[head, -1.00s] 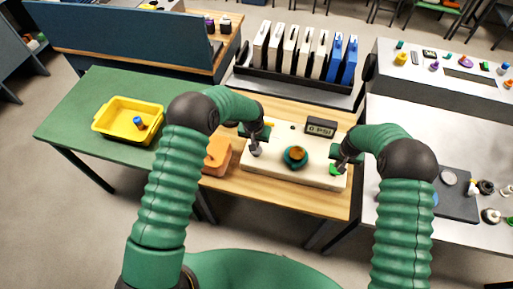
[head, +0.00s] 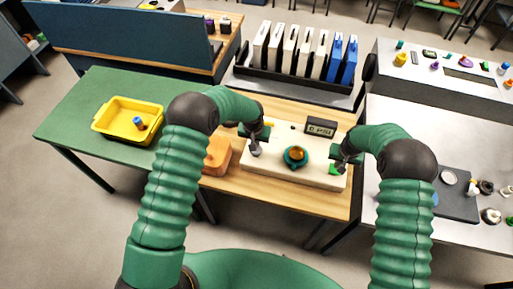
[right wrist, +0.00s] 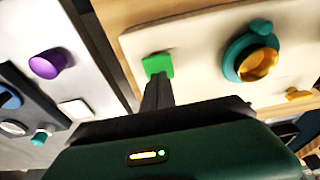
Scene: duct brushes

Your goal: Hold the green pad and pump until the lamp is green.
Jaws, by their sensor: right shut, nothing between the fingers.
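A cream panel (head: 272,175) lies on the wooden table. Its green pad (head: 335,170) is near the right end and also shows in the right wrist view (right wrist: 158,65). My right gripper (head: 340,160) is shut and empty, its fingertips (right wrist: 157,80) at the pad's edge; I cannot tell whether they press it. An amber dome in a teal ring (head: 296,156), seemingly the lamp, glows amber. My left gripper (head: 257,142) is at a grey knob (head: 256,151), perhaps the pump, on the panel's left; its jaws are too small to read.
A small display (head: 320,128) stands at the panel's back; its text is blurred. An orange block (head: 217,155) is left of the panel. A yellow tray (head: 112,132) sits on the green table. A rack of white and blue binders (head: 300,55) stands behind.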

